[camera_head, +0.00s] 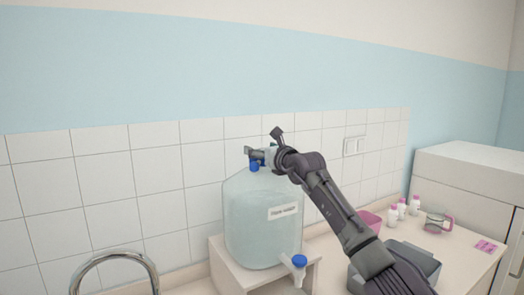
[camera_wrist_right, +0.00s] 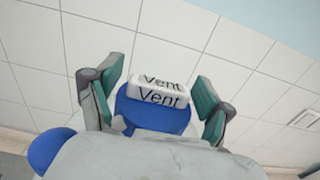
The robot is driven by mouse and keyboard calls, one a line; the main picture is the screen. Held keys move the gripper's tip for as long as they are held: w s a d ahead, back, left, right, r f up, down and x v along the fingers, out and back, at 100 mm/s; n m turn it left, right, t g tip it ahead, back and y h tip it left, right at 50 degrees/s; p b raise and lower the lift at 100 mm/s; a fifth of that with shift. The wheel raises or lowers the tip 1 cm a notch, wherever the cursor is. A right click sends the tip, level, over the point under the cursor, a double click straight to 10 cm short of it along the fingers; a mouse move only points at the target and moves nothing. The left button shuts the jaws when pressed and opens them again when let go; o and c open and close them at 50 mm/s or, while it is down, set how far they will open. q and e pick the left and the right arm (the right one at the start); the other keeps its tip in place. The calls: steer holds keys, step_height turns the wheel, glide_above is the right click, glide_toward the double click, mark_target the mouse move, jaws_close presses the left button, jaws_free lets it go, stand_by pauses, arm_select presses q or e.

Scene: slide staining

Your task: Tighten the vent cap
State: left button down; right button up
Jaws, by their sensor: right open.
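The vent cap (camera_wrist_right: 155,115) is blue with a white tab reading "Vent" in the right wrist view. My right gripper (camera_wrist_right: 160,92) is open, with one teal-padded finger on each side of the cap and a gap on both sides. The carboy has a white label and stands on a pale stand. My left gripper is not in view.
A second blue cap (camera_wrist_right: 45,150) sits left of the vent cap. A blue-handled spigot (camera_head: 299,262) juts from the carboy's lower front. A faucet (camera_head: 115,258) is at the left.

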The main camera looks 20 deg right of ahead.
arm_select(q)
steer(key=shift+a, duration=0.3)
arm_select(e)
steer(key=shift+d, duration=0.1)
steer(key=s+d, duration=0.2)
steer(key=s, duration=1)
steer(key=shift+w, duration=0.1)
